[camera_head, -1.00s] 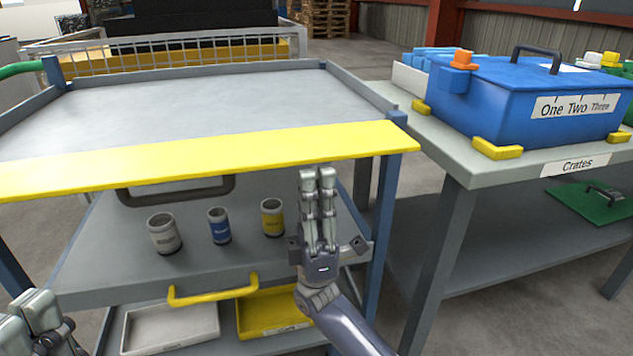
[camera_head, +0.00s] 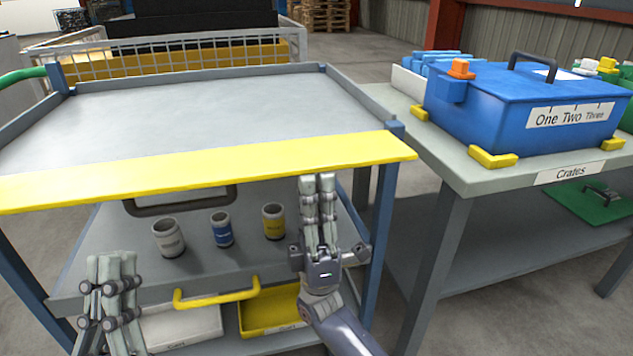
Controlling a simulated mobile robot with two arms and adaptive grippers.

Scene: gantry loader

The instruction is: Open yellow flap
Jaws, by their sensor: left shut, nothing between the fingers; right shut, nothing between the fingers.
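The yellow flap (camera_head: 210,168) is a long flat strip along the front edge of the grey cart's top tray (camera_head: 205,105). It lies roughly level with the tray top. A dark handle (camera_head: 180,207) shows under it. My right gripper (camera_head: 318,180) is shut and empty, pointing up, with its fingertips at or just below the flap's front edge, right of the handle; I cannot tell if they touch. My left gripper (camera_head: 112,262) is shut and empty, pointing up, at lower left in front of the middle shelf and well below the flap.
A grey can (camera_head: 168,238), a blue can (camera_head: 221,229) and a yellow can (camera_head: 273,222) stand on the middle shelf. Below are a yellow handle (camera_head: 217,298), a white bin (camera_head: 182,326) and a yellow bin (camera_head: 268,312). A table (camera_head: 480,178) with a blue crate (camera_head: 530,108) stands right.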

